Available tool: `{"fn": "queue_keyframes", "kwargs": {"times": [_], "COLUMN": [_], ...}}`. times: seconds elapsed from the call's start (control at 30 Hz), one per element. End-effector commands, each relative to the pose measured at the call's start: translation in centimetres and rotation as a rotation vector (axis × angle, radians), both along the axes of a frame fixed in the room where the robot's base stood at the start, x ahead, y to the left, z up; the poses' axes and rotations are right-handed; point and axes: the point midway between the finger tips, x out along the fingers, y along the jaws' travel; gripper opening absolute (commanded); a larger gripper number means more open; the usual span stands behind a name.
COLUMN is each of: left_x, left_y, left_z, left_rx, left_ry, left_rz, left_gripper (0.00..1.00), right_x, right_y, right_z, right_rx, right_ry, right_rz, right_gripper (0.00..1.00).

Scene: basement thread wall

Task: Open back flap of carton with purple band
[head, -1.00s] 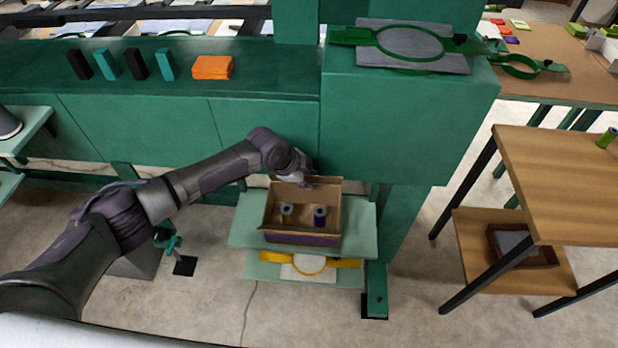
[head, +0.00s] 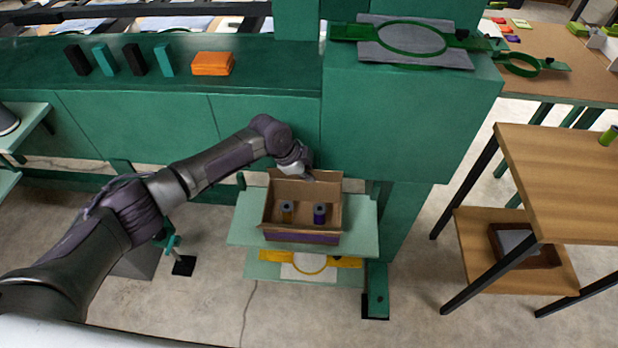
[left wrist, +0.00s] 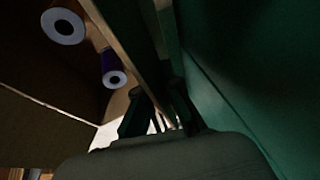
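The carton (head: 268,226) stands on a pale green shelf, with a purple band (head: 300,238) low on its front. Its top is open, and two thread spools (head: 319,213) stand inside. Its brown back panel or flap (head: 326,188) stands up along the far edge. My left gripper (head: 303,175) is at that back edge, pointing down; its tips are hidden in the head view. In the left wrist view the fingers (left wrist: 158,112) are apart at a cardboard edge (left wrist: 124,50). I cannot tell whether they touch it. My right gripper is not in view.
The green cabinet wall (head: 265,125) rises close behind the carton. A shelf below holds a yellow hoop (head: 340,262). A green post (head: 395,230) stands right of the carton. A wooden table (head: 570,180) is farther right.

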Motion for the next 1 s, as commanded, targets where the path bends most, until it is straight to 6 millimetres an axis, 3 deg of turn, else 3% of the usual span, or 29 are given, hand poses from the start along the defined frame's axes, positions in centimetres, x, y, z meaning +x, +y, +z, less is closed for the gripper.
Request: {"fn": "queue_keyframes", "kwargs": {"times": [0.03,0.13,0.53,0.6,0.7,1.0], "left_x": [0.3,0.5,0.4,0.4,0.4,0.4], "left_y": [-0.1,-0.1,-0.1,-0.1,-0.1,-0.1], "left_z": [-0.5,-0.4,0.1,0.1,0.1,0.2], "left_rx": [-0.004,-0.004,-0.004,-0.004,-0.004,-0.004], "left_ry": [0.033,0.096,0.139,0.139,0.138,0.137], "left_rz": [0.002,0.001,-0.004,-0.004,-0.004,-0.004], "left_gripper": [0.00,0.00,0.00,0.15,0.29,0.29], "right_x": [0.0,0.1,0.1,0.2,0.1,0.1], "right_y": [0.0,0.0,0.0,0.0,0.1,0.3], "right_z": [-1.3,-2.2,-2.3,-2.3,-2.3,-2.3], "right_rx": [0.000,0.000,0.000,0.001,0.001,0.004], "right_ry": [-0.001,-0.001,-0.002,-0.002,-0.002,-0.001], "right_rz": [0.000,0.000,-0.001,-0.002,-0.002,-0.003], "right_gripper": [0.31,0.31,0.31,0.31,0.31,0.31]}}
